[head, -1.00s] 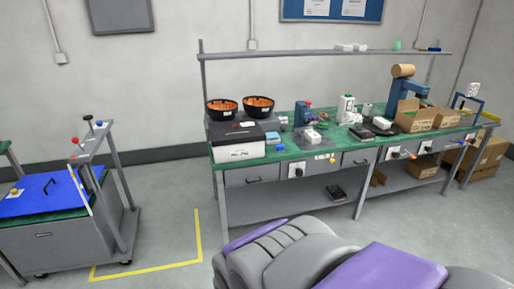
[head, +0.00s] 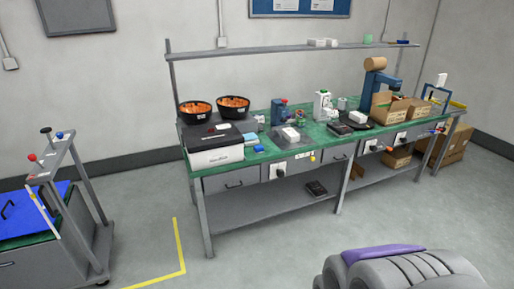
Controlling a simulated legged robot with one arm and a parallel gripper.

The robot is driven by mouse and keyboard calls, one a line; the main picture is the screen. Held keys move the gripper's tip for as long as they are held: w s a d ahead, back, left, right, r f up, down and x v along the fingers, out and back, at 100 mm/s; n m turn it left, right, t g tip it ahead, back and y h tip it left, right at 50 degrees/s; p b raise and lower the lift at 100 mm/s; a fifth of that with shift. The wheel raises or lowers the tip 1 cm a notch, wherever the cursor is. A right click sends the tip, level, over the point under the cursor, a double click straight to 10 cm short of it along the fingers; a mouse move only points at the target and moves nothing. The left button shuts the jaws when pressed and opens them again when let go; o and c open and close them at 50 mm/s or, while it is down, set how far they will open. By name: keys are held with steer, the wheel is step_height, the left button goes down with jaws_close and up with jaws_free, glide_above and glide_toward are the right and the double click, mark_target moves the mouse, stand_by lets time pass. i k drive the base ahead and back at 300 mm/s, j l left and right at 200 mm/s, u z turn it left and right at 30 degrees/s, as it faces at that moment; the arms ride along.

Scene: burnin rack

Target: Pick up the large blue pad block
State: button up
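No large blue pad block can be made out for certain. A flat light-blue block (head: 250,139) lies on the green bench top, just right of the white box. A smaller dark-blue piece (head: 259,148) lies beside it, nearer the front edge. A flat blue panel (head: 18,212) covers the top of the cart at the left and has a dark handle on it. My gripper is not in view; only a grey and purple part of my body shows at the bottom right.
The green workbench (head: 345,145) holds two black bowls (head: 194,109) of orange parts, a white box (head: 215,150), small devices and cardboard boxes (head: 389,107). A grey cart (head: 85,225) stands at the left by yellow floor tape (head: 179,247). Floor before the bench is clear.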

mark_target(258, 149)
steer(key=i+j, duration=0.15)
steer(key=i, duration=0.3)
steer(key=i+j, duration=0.15)
steer(key=i, duration=0.35)
steer(key=i+j, duration=0.15)
steer(key=i, duration=0.3)
steer(key=i+j, duration=0.15)
steer(key=i, duration=0.35)
steer(key=i+j+z, duration=0.1)
steer(key=i, duration=0.35)
steer(key=i+j, duration=0.2)
steer(key=i, duration=0.25)
